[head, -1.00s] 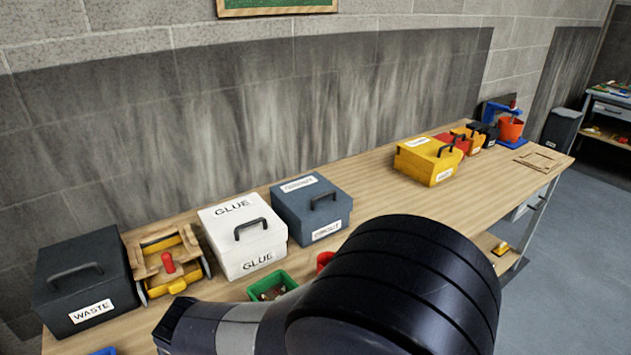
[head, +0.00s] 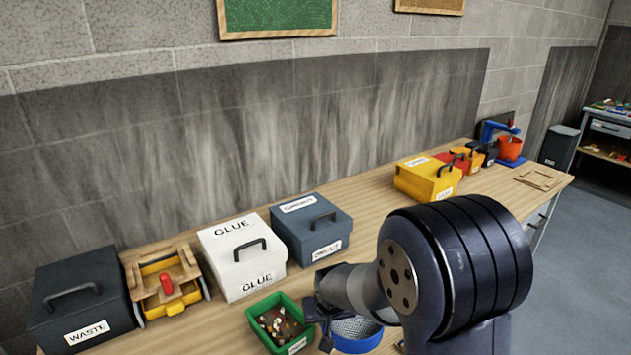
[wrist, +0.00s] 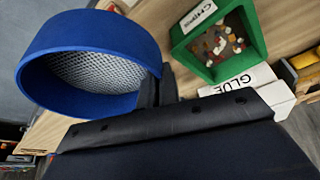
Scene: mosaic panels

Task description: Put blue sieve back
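The blue sieve (head: 357,345) has a round blue rim and a grey mesh. In the head view it is at the bottom, right of the green tray and partly cut off by the frame and my arm. In the wrist view the sieve (wrist: 95,28) fills the upper left, its mesh facing the camera at a slant. My gripper (wrist: 160,84) has its dark fingers at the sieve's rim and appears shut on it. In the head view my gripper (head: 325,322) is at the sieve's left side. The gap between the sieve and the table cannot be judged.
A green tray of chips (head: 258,308) is just left of the sieve. Behind stand a white GLUE box (head: 222,243), a dark blue-grey box (head: 298,228) and a black WASTE box (head: 75,270). A wooden rack (head: 135,280) stands between. The table's middle right (head: 385,205) is clear.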

